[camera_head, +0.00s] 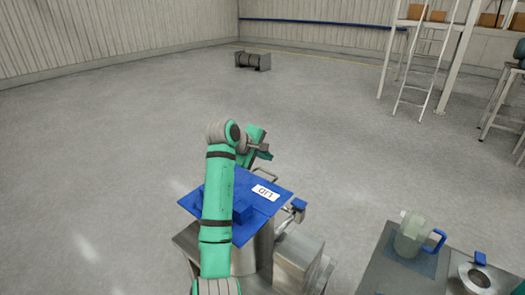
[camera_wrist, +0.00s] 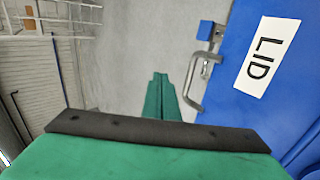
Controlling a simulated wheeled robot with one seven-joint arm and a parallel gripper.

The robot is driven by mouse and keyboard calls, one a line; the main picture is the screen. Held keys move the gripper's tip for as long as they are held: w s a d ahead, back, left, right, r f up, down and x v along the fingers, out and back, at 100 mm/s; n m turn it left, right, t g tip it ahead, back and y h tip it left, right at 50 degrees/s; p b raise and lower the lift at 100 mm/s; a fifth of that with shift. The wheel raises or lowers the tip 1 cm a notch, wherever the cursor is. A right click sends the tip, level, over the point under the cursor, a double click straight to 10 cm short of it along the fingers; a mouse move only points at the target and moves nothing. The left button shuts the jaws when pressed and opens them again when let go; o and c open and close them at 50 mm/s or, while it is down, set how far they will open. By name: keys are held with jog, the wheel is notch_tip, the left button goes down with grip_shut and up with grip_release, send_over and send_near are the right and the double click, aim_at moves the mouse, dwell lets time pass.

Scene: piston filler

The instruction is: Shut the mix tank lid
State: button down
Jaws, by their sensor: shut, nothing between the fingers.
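The mix tank lid (camera_head: 273,206) is a blue square plate with a white "LID" label, lying over the steel mix tank (camera_head: 262,250) in the head view. It looks close to level, but I cannot tell whether it sits fully down on the rim. My arm hides its left part. A metal loop handle (camera_head: 266,172) stands at its far edge. My gripper (camera_head: 264,151) is shut and empty just beyond that edge. In the wrist view the closed fingers (camera_wrist: 160,88) point over bare floor, left of the handle (camera_wrist: 193,88) and the lid (camera_wrist: 245,80), apart from both.
A steel box (camera_head: 298,262) stands right of the tank, with a blue-tipped metal fitting (camera_head: 297,208) above it. At lower right a bench (camera_head: 385,275) holds a clear jug (camera_head: 411,236) with a blue handle. Open floor lies beyond the tank.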

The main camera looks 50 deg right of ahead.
jog(key=shift+d+f, duration=0.3)
jog(key=shift+f, duration=0.65)
jog(key=shift+d+f, duration=0.3)
jog(key=shift+f, duration=0.65)
notch_tip(320, 180, up, 14)
jog(key=d, duration=0.2)
jog(key=shift+w+d, duration=0.15)
jog(key=shift+d, duration=0.1)
jog(key=shift+f, duration=0.15)
